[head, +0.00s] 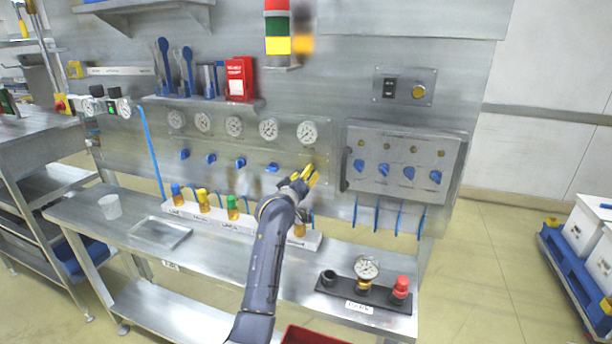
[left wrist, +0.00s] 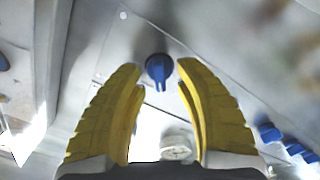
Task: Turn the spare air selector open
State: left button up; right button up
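A row of blue selector knobs (head: 240,163) sits under round gauges (head: 268,130) on the steel wall panel. My left gripper (head: 309,175), with yellow fingers, is in front of the row's right end, under the rightmost gauge (head: 307,132); it hides the selector there in the head view. In the left wrist view a blue knob (left wrist: 158,69) lies just beyond and between the open fingertips (left wrist: 160,72). Its grip bar points down in that picture. I see a gap on both sides and no clear contact. No selector labels are readable. My right gripper is not in view.
To the right is a raised panel box (head: 400,148) with several blue knobs. Below stand a white rack (head: 215,216) with coloured-top bottles and a black fitting block (head: 365,290) with a gauge. A red holder (head: 240,78) is on the shelf above.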

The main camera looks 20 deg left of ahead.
pick_arm(q)
jog(key=shift+w, duration=0.5)
jog(key=shift+c, duration=0.2)
jog(key=c, duration=0.6)
grip_shut()
jog(key=shift+r, duration=0.1)
